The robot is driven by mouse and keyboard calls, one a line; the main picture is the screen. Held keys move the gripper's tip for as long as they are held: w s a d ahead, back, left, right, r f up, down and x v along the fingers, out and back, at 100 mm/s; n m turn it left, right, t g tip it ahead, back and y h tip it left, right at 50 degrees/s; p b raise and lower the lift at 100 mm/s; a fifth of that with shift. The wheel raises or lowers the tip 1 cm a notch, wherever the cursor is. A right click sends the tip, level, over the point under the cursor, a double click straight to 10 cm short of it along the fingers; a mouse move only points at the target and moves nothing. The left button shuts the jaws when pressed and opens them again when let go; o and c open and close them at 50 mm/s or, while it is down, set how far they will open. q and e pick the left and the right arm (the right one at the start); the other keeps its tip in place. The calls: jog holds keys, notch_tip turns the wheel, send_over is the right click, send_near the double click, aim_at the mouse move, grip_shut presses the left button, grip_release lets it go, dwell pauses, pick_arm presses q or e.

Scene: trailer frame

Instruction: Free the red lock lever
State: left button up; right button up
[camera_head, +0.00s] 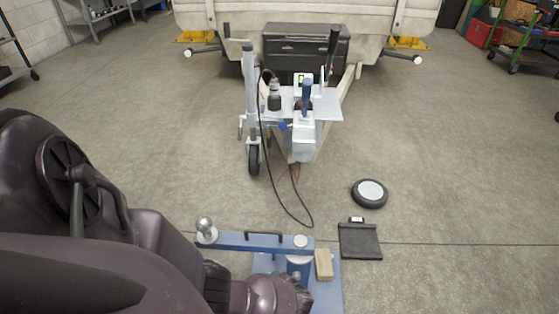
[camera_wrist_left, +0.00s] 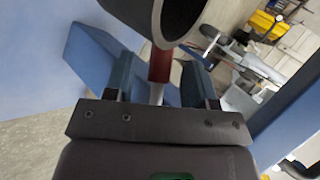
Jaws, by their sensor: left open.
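The red lock lever (camera_wrist_left: 160,65) shows in the left wrist view as a short red cylinder on a pale shank. It lies between the two blue fingers of my left gripper (camera_wrist_left: 159,78), which is open around it. I see space on both sides, though contact is hard to judge. A dark grey ring (camera_wrist_left: 163,18) is just beyond the lever and hides its far end. In the head view, my left arm reaches over the near part of the blue stand (camera_head: 328,290). The lever and fingertips are hidden there. My right gripper is not in view.
The blue stand carries a horizontal bar (camera_head: 270,242) with a silver ball (camera_head: 205,224) and a handle. A wooden block (camera_head: 323,265) is beside its post. The trailer frame (camera_head: 303,140) stands ahead.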

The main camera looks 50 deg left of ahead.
pick_arm(q)
jog(key=shift+w+a+f, duration=0.15)
jog(key=shift+a+f, duration=0.1)
jog(key=shift+a, duration=0.15)
grip_shut()
jog(key=shift+r+m+g+y, duration=0.3)
jog(key=shift+r+g+y, duration=0.1)
jog(key=shift+y, duration=0.1)
grip_release()
